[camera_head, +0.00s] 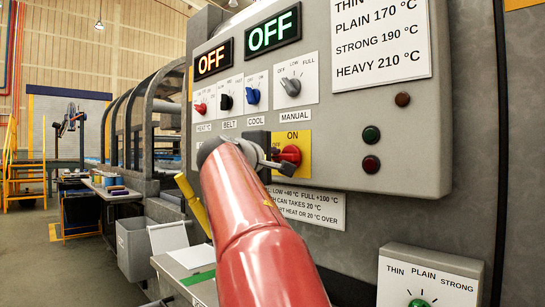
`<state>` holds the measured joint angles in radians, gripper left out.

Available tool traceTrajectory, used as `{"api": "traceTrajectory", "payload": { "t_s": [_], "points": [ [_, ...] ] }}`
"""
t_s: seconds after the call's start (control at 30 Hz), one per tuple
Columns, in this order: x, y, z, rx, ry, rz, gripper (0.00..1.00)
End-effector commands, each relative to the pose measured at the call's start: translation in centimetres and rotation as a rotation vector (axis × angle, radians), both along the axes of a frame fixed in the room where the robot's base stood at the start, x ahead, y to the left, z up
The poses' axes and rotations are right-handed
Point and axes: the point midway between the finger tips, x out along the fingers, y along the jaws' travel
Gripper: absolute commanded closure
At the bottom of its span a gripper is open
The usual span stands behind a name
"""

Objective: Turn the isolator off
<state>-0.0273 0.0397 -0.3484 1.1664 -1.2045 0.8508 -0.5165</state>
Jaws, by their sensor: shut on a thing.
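The isolator is a red rotary knob (291,155) on a yellow plate (303,138) at the lower part of the grey control panel. The plate reads ON at the top; part of another label shows at its left, mostly hidden by my gripper. My gripper (279,158) reaches in from the left and is shut on the red knob. The gripper and my red arm cover the area left of and below the knob. The knob's exact pointing angle is hard to tell.
Above are the red heat knob (200,108), black belt knob (225,99), blue cool knob (252,96) and grey manual knob (290,86). Two displays read OFF, one orange (213,59), one green (273,31). A smaller box (425,262) with a green knob stands lower right.

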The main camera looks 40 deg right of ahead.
Motion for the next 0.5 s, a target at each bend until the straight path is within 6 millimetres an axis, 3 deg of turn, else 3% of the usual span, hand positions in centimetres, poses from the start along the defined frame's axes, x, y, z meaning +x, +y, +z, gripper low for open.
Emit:
{"api": "traceTrajectory", "payload": {
  "t_s": [0.27,0.3,0.43,0.5],
  "points": [
    [0.02,-0.01,-0.08,0.0,0.003,-0.001,1.0],
    [0.02,-0.01,-0.09,0.0,0.002,-0.001,0.8],
    [0.01,-0.02,-0.08,0.0,0.002,-0.001,0.63],
    [0.02,-0.01,-0.07,0.0,0.001,-0.001,0.62]
  ]
}}
